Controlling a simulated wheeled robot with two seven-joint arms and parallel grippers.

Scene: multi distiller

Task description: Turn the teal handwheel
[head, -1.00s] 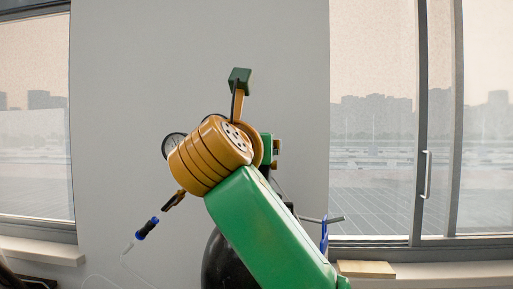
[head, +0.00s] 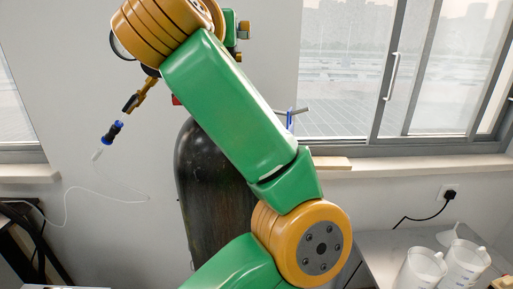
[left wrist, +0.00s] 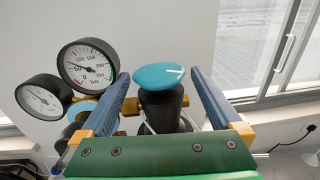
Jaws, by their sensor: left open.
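The teal handwheel (left wrist: 160,75) sits on top of a dark valve body (left wrist: 160,110) in the left wrist view. It has a white mark on its top. My left gripper (left wrist: 161,73) is open, with one blue finger on each side of the handwheel and a gap visible on both sides. Whether the fingertips are level with the wheel in depth is hard to tell. My right gripper is in neither view.
Two round pressure gauges (left wrist: 88,65) are close beside my left finger. A black gas cylinder (head: 205,190) stands behind my arm in the head view. A hose with a blue fitting (head: 112,132) hangs left. White jugs (head: 420,270) stand on the right counter.

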